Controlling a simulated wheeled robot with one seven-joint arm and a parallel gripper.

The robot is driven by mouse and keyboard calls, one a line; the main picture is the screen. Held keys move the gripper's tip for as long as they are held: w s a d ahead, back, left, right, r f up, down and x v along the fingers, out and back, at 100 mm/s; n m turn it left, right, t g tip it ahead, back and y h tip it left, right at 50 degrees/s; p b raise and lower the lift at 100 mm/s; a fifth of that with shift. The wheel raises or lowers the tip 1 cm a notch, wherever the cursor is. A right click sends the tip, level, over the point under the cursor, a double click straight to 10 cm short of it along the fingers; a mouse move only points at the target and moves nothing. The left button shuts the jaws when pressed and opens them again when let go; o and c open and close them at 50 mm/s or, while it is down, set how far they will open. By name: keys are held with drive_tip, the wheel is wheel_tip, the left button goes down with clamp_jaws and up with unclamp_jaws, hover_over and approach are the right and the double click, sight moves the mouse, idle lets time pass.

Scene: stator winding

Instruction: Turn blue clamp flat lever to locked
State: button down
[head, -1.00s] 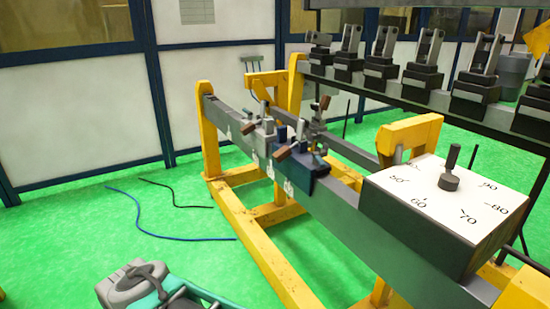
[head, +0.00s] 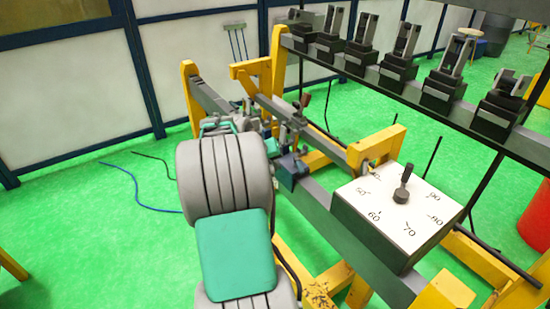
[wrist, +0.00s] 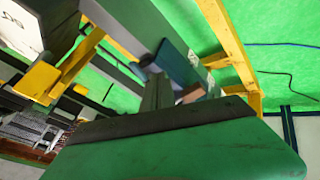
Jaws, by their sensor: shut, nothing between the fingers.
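The blue clamp (head: 287,172) is a dark blue block on the grey rail, just right of my arm in the head view. My arm covers part of the clamp area there. Its flat lever cannot be made out clearly. In the wrist view a blue block (wrist: 178,68) lies just beyond my gripper (wrist: 157,90), whose narrow grey fingers are closed together with nothing between them. Whether the fingers touch the clamp or lever cannot be told. In the head view the fingertips are hidden behind my arm.
A white-topped dial box (head: 400,215) with a black knob stands on the rail at right. A dark beam (head: 400,90) with several black holders runs behind. Yellow frame posts (head: 192,95) rise around the rail. Cables (head: 140,200) lie on the open green floor at left.

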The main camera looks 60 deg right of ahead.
sight(299, 165)
drive_tip(key=s+d+f, duration=0.1)
drive_tip(key=d, duration=0.1)
drive_tip(key=s+d+f+p, duration=0.1)
drive_tip(key=d+f, duration=0.1)
drive_tip(key=s+d+f+p, duration=0.1)
drive_tip(key=d, duration=0.1)
drive_tip(key=shift+s+f, duration=0.25)
